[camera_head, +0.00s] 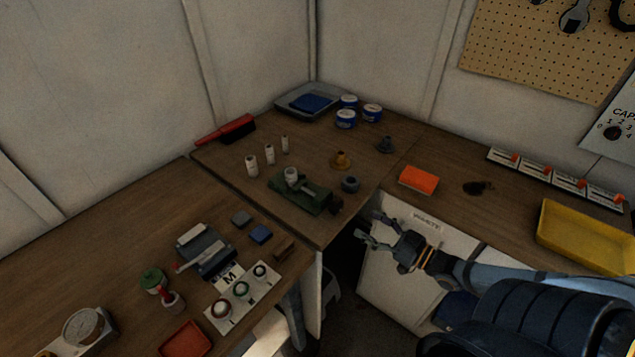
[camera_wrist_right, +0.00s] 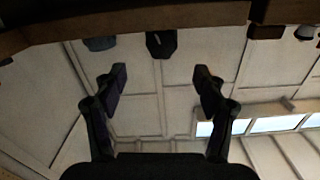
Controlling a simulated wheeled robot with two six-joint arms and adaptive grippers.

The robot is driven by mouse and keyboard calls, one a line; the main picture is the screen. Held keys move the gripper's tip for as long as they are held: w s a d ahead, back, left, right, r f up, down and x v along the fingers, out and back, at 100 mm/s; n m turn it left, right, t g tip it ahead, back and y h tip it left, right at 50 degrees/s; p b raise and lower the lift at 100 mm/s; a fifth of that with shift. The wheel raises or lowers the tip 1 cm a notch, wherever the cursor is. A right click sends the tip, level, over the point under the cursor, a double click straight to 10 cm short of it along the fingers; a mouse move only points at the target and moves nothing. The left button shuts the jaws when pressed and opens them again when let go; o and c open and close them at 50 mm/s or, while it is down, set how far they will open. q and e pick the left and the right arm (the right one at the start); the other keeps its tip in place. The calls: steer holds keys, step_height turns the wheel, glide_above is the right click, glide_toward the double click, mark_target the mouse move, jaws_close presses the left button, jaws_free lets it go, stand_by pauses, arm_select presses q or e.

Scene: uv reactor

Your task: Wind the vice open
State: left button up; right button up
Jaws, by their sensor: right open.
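A green-based device (camera_head: 302,194), which looks like the vice, sits near the front corner of the wooden bench. It has a pale cylinder on top, a grey bar and a dark block at its right end; its jaw gap is too small to make out. My right gripper (camera_head: 368,228) is open and empty, off the bench edge, to the right of and below the vice in the head view. Its two spread fingers also show in the right wrist view (camera_wrist_right: 162,80), with nothing between them. My left gripper is out of view.
Near the vice stand a grey ring-shaped part (camera_head: 350,184), a brass-coloured part (camera_head: 341,160) and small white cylinders (camera_head: 269,154). An orange block (camera_head: 418,180) and yellow tray (camera_head: 590,235) lie to the right. A white cabinet front (camera_head: 385,280) is below the gripper.

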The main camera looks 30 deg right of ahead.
mark_target(339, 208)
steer(key=b+x, duration=0.7)
steer(key=x, duration=0.2)
steer(key=shift+w+a+f, duration=0.2)
steer(key=shift+w+a, duration=0.1)
steer(key=shift+w, duration=0.05)
steer(key=shift+w+r+b, duration=0.15)
steer(key=shift+b, duration=0.2)
steer(key=shift+r, duration=0.1)
steer(key=c, duration=1.1)
steer(key=shift+r+n+p, duration=0.1)
steer(key=shift+n+p, duration=0.6)
steer(key=shift+n, duration=0.3)
steer(key=shift+c, duration=0.3)
steer(key=shift+n, duration=0.7)
